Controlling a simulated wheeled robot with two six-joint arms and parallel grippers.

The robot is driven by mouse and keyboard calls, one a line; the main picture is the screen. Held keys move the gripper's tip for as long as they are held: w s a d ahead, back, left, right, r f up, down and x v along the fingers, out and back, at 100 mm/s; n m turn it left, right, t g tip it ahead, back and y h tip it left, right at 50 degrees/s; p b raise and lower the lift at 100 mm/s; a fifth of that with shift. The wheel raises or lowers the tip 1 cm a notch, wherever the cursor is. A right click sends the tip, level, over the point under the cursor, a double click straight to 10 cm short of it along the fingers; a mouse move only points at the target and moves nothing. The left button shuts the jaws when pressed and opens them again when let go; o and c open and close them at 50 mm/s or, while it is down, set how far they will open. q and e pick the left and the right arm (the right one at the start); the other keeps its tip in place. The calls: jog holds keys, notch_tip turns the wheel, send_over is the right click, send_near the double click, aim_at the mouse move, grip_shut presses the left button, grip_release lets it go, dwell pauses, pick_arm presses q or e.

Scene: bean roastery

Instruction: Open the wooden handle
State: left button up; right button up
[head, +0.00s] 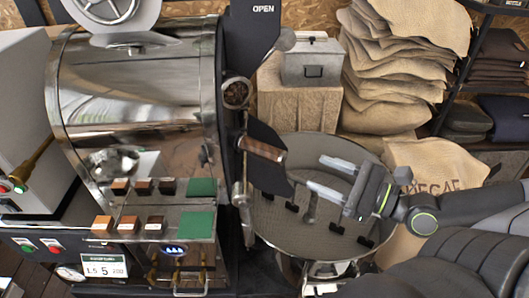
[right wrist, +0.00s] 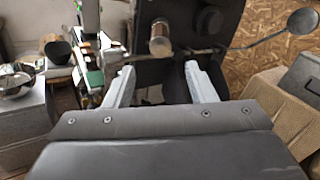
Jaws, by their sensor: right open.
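The wooden handle (head: 262,149) is a short brown bar on the black discharge door (head: 265,170) at the front of the steel roaster drum (head: 140,95). In the right wrist view the handle (right wrist: 160,38) shows end-on as a brown cylinder on a dark panel, ahead of my fingers. My right gripper (head: 316,173) is open and empty, over the round cooling tray, to the right of the handle and apart from it. Its two pale fingers (right wrist: 159,72) point toward the door, with the handle beyond the gap between them. My left gripper is not in view.
The round cooling tray (head: 275,222) with dark stirrer paddles lies below my right gripper. Behind it stand a grey box (head: 311,64) on a burlap block and stacked sacks (head: 385,80). A lever with a round knob (head: 284,40) and a sight glass (head: 236,92) are above the handle.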

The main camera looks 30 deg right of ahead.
aim_at(265, 151)
jog(key=x, duration=0.4)
jog(key=shift+w+d+r, duration=0.1)
jog(key=shift+w+d, duration=0.1)
jog(key=shift+w, duration=0.05)
jog(key=shift+w+a+p, duration=0.5)
jog(key=shift+w+p, duration=0.1)
jog(key=shift+p, duration=0.15)
jog(key=shift+w+a+r+p, duration=0.2)
jog(key=shift+w+p, duration=0.35)
jog(key=shift+p, duration=0.4)
jog(key=shift+p+x, duration=0.8)
jog(key=shift+p, duration=0.05)
jog(key=p+x, duration=0.2)
jog(key=x, duration=0.2)
jog(key=shift+w+a+f, duration=0.15)
jog(key=shift+w+f, duration=0.05)
jog(key=shift+x, duration=0.75)
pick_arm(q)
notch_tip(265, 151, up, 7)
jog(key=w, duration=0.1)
pick_arm(e)
jog(key=shift+f, duration=0.1)
